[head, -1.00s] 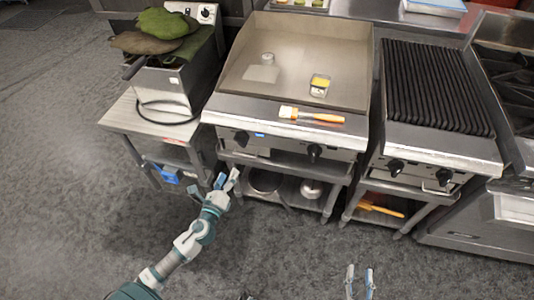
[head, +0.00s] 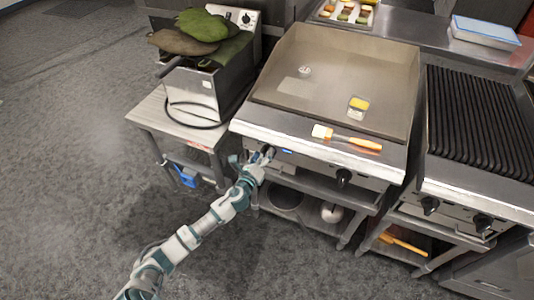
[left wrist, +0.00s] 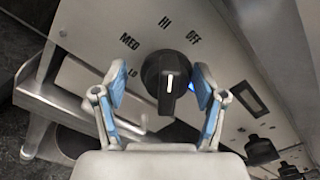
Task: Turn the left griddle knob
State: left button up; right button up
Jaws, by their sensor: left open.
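The left griddle knob (left wrist: 167,76) is black with a white line, and sits on the griddle's front panel (left wrist: 205,50) below the printed words LO, MED, HI and OFF. In the left wrist view my left gripper (left wrist: 158,88) is open, with one blue-padded finger on each side of the knob. I cannot tell whether the fingers touch it. In the head view the left gripper (head: 259,163) is at the left end of the griddle's (head: 335,75) front and mostly covers the knob. My right gripper is not in view.
The griddle's right knob (head: 343,177) is on the same panel. A fryer (head: 208,85) stands at left on a side table (head: 150,113). A charcoal grill (head: 480,115) stands at right.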

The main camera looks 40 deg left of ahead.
pick_arm(q)
jog(key=shift+w+a+f, duration=0.15)
jog(key=shift+w+a, duration=0.15)
jog(key=shift+a, duration=0.4)
jog(key=shift+d, duration=0.3)
jog(key=shift+w+d+r, duration=0.1)
jog(key=shift+d+r, duration=0.1)
jog(key=shift+d, duration=0.3)
jog(key=shift+w+d+r, duration=0.1)
jog(key=shift+d+r, duration=0.1)
jog(key=shift+d, duration=0.25)
jog(key=shift+c, duration=0.8)
jog(key=shift+d, duration=0.2)
jog(key=c, duration=0.4)
jog(key=shift+r, duration=0.1)
jog(key=shift+c, duration=1.4)
jog(key=shift+a, duration=0.85)
jog(key=shift+c, duration=0.2)
jog(key=shift+d, duration=0.35)
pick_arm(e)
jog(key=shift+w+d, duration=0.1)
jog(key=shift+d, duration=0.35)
